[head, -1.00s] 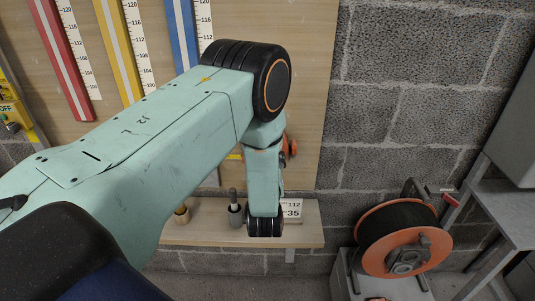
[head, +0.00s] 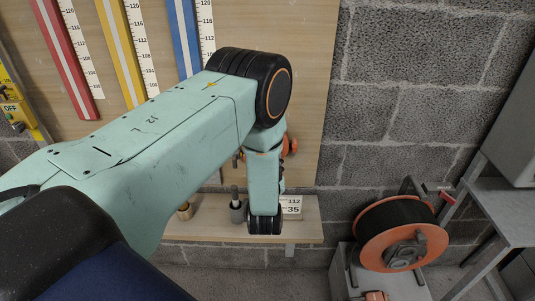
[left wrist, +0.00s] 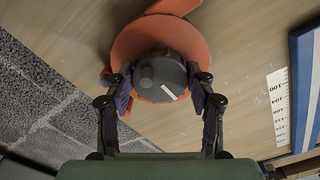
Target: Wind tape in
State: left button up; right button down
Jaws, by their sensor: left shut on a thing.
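A dark grey round knob (left wrist: 160,75) with a small white mark sits at the middle of an orange reel (left wrist: 157,38) on the wooden board, in the left wrist view. My left gripper (left wrist: 159,88) has its fingers on both sides of the knob and is shut on it. In the head view my left arm hides the gripper and most of the orange reel (head: 290,146); only its edge shows. I cannot make out any tape. My right gripper is not in view.
Red (head: 67,60), yellow (head: 121,52) and blue (head: 183,36) strips with scales run down the wooden board (head: 305,110). Below is a wooden shelf (head: 225,230) with small pegs. An orange cable drum (head: 375,250) stands lower right, beside a grey metal frame (head: 500,208).

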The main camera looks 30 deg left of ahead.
pick_arm(q)
jog(key=shift+m, duration=0.4)
jog(key=o, duration=1.2)
jog(key=v, duration=1.2)
jog(key=shift+s, duration=0.1)
jog(key=shift+a, duration=0.1)
jog(key=x, duration=1.2)
jog(key=shift+d, duration=0.2)
